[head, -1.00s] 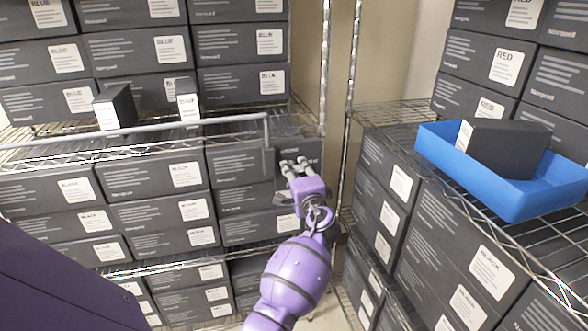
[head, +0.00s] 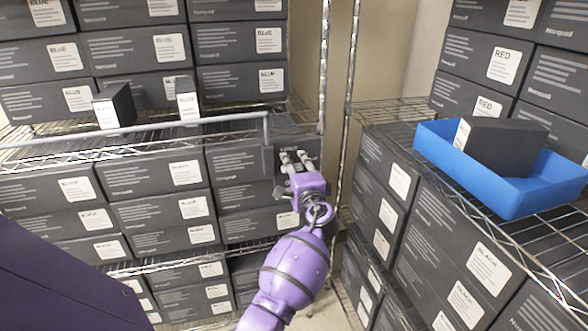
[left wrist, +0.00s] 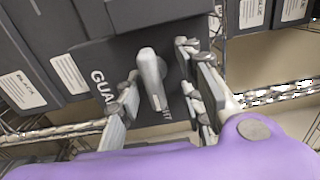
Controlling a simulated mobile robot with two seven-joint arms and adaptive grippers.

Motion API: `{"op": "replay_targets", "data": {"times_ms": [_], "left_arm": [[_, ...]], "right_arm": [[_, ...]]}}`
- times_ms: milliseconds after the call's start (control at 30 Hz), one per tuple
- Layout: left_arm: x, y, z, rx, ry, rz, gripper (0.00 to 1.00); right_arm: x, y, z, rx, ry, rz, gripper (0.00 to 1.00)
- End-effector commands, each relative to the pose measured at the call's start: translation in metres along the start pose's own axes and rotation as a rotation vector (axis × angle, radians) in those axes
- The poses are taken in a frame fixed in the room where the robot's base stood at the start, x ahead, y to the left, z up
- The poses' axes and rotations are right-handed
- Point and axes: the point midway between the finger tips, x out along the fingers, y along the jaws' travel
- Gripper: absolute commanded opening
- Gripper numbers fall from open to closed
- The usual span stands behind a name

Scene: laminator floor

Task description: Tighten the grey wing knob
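The grey wing knob (left wrist: 151,79) shows in the left wrist view as a pale, upright lever on a dark plate (left wrist: 115,53) with white lettering that starts "GUA". My left gripper (left wrist: 160,66) is open, with one finger on each side of the knob. I see gaps between the knob and both fingers. In the head view, my left gripper (head: 294,159) is at the dark plate near the end of the grey rail; I cannot make out the knob there. My right gripper is in neither view.
A grey rail (head: 150,128) runs along the left wire shelf's front. Dark boxes (head: 160,215) fill the left racks. On the right rack a blue tray (head: 510,197) holds a black box (head: 503,145). A narrow gap separates the racks.

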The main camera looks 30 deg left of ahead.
Motion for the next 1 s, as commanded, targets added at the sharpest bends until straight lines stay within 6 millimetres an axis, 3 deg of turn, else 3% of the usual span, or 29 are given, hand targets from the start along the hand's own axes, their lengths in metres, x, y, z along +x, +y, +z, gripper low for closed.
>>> {"op": "replay_targets", "data": {"times_ms": [567,1000], "left_arm": [[-0.008,0.006,-0.001,0.001,0.002,0.008,0.31],[-0.092,0.004,0.000,-0.001,0.002,0.008,0.31]], "right_arm": [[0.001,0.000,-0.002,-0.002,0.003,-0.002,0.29],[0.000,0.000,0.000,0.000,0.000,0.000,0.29]]}}
